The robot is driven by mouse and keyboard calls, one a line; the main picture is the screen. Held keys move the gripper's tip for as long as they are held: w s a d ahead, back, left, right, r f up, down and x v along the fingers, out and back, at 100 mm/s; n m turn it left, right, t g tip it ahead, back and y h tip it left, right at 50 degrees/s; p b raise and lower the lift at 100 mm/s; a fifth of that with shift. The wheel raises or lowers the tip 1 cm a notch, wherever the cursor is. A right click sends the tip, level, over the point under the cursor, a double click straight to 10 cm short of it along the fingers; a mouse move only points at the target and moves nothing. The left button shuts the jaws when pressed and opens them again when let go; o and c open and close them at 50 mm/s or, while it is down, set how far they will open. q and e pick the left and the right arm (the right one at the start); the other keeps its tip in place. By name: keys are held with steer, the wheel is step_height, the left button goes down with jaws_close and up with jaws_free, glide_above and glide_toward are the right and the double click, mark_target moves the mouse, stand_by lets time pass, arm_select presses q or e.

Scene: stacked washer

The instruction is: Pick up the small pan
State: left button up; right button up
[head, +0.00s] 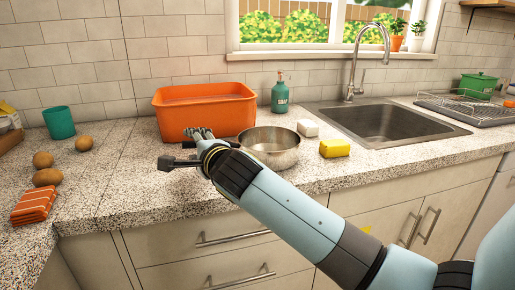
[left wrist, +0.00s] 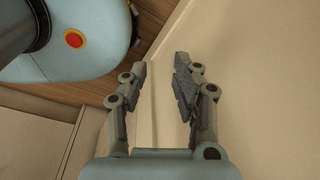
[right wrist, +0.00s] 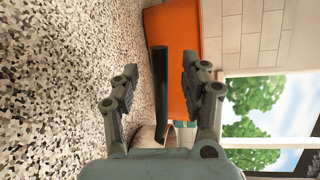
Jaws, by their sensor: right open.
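The small pan (head: 271,148) is a round steel pan upright on the speckled counter, just in front of the orange tub. Its dark handle (right wrist: 160,92) shows in the right wrist view, between the two fingers but not gripped, with a gap on each side. My right gripper (head: 180,149) is open, at the left of the pan and low over the counter; my forearm hides part of the pan's near left side. In the right wrist view most of the pan's bowl is hidden behind the gripper. My left gripper (left wrist: 160,62) is open and empty, facing pale cabinet fronts.
The orange tub (head: 205,107) stands behind the pan.

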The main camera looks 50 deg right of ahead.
steer(key=shift+w+d+f, duration=0.1)
steer(key=shift+w+d, duration=0.05)
steer(key=shift+w, duration=0.25)
steer(key=shift+c, duration=0.4)
jaws_close()
